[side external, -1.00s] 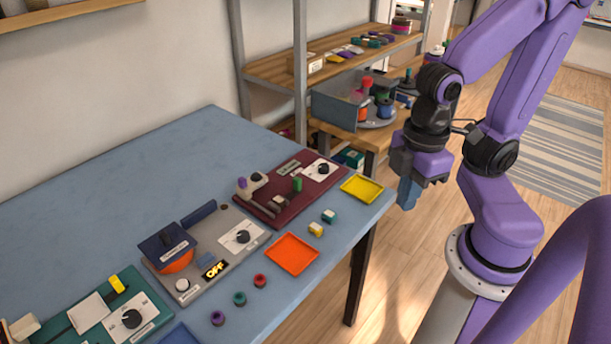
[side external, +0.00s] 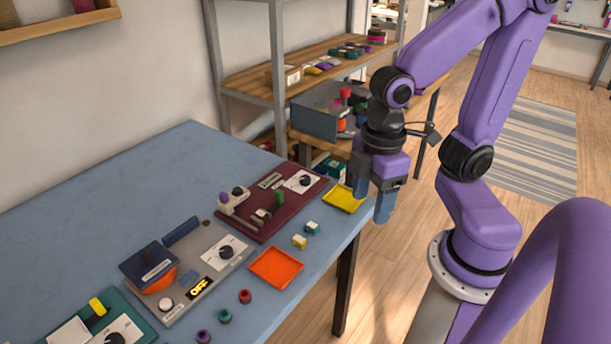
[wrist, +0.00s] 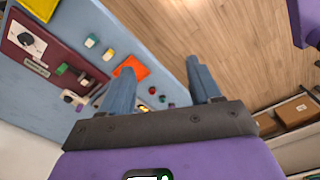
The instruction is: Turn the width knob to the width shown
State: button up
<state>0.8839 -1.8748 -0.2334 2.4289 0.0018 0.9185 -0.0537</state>
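Three panels on the table each carry a black knob on a white dial: the maroon panel's knob (side external: 305,180), the grey panel's knob (side external: 226,252) and the green panel's knob (side external: 115,339), which is cut by the frame edge. Their labels are too small to read, so I cannot tell which is the width knob or what width is shown. The maroon panel's knob also appears in the wrist view (wrist: 25,40). My gripper (side external: 372,203) is open and empty, beside the table's right edge near the yellow tray (side external: 343,198). Its two blue fingers stand apart in the wrist view (wrist: 158,68).
An orange tray (side external: 276,267), small blocks and several coloured spools (side external: 245,296) lie along the front edge. A shelf with a grey bin (side external: 318,112) stands behind.

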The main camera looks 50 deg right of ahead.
jog(key=w+m, duration=0.2)
jog(key=w, duration=0.8)
jog(key=m, duration=0.5)
send_over(306, 178)
notch_tip(306, 178, down, 5)
notch_tip(306, 178, down, 17)
jog(key=shift+w+f, duration=0.1)
jog(key=shift+f, duration=0.1)
jog(key=c, duration=1)
